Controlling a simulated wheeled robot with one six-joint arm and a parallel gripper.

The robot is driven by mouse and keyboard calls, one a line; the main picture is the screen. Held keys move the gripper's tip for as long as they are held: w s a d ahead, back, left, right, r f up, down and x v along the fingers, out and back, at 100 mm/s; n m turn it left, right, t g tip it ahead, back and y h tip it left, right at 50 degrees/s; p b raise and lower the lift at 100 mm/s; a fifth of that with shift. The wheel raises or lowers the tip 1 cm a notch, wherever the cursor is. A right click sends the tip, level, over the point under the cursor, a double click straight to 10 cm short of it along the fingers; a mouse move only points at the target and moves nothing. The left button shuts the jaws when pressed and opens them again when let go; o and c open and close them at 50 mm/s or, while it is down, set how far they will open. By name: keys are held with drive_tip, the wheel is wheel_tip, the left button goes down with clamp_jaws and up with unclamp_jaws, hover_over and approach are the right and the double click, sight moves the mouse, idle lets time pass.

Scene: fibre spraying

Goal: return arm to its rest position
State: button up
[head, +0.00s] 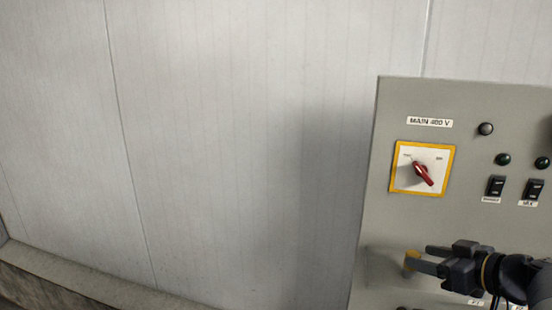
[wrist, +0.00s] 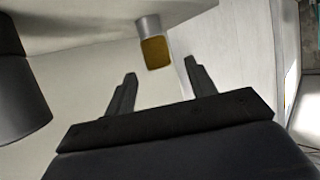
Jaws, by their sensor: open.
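My gripper (head: 434,260) is at the lower right of the head view, in front of the grey control panel (head: 385,225). Its two fingers point left and are spread apart. In the wrist view my gripper (wrist: 160,78) shows both fingers apart with nothing held between them. In the wrist view a grey stub with an ochre face (wrist: 155,53) lies ahead of the gap, apparently clear of the fingers.
The panel carries a red rotary switch (head: 424,174) on a yellow-edged plate, black rocker switches (head: 495,186) and round dark lamps (head: 486,129). A dark cylinder (wrist: 20,100) stands close at the wrist view's left. A pale wall (head: 220,150) fills the left, with no objects before it.

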sight(414, 255)
drive_tip(key=v, duration=0.5)
drive_tip(key=x, duration=1)
drive_tip(key=shift+w+a+p, duration=0.15)
drive_tip(key=shift+p, duration=0.25)
wheel_tip(414, 255, up, 3)
drive_tip(key=shift+w+f, duration=0.1)
drive_tip(key=shift+w, duration=0.1)
drive_tip(key=shift+s+b, duration=0.2)
drive_tip(key=shift+b, duration=0.3)
drive_tip(key=shift+w+b, duration=0.1)
drive_tip(key=shift+b, duration=0.45)
drive_tip(key=shift+r+p, duration=0.55)
drive_tip(key=shift+r, duration=0.6)
